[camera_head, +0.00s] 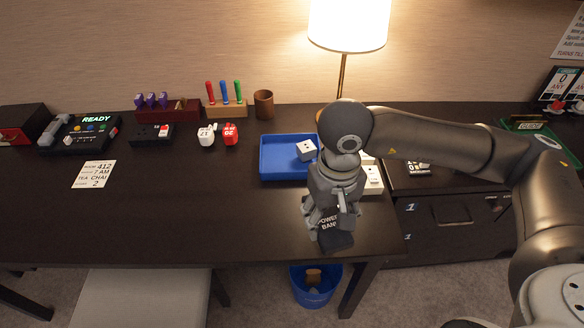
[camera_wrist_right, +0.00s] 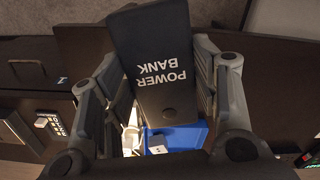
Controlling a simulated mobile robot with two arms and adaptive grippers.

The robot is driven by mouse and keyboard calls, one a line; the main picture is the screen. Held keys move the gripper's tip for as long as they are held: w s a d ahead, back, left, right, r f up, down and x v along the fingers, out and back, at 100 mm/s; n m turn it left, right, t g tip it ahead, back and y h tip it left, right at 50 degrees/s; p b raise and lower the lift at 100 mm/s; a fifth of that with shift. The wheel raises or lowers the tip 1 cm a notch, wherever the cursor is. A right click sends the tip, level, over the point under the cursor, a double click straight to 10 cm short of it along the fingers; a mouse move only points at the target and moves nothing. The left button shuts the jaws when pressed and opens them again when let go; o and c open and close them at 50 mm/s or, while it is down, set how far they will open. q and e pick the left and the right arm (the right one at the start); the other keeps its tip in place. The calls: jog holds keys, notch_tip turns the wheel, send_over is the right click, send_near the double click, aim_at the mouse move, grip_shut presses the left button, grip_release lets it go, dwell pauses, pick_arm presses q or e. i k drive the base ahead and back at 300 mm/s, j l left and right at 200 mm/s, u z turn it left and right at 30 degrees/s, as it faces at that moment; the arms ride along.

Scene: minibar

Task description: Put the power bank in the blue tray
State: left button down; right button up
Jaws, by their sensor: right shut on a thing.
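The power bank (camera_head: 336,236) is a black block with white "POWER BANK" lettering. My right gripper (camera_head: 325,215) is shut on it near the front right part of the desk, in front of the blue tray. In the right wrist view the power bank (camera_wrist_right: 160,60) sits between the two fingers. Whether it touches the desk I cannot tell. The blue tray (camera_head: 275,172) lies behind the gripper, with a white cube (camera_head: 306,150) in it. My arm hides the tray's right part. The tray also shows in the right wrist view (camera_wrist_right: 185,137). My left gripper is not in view.
A white object (camera_head: 373,180) stands right of my gripper. A lamp (camera_head: 348,30), a brown cup (camera_head: 264,103), a pen rack (camera_head: 227,108) and red and white timers (camera_head: 230,134) stand farther back. A blue bin (camera_head: 316,290) is on the floor. The desk's left front is clear.

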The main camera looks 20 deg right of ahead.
aim_at(281, 159)
jog(key=i+l+u, duration=0.1)
jog(key=l+u, duration=1)
jog(key=i+l, duration=0.05)
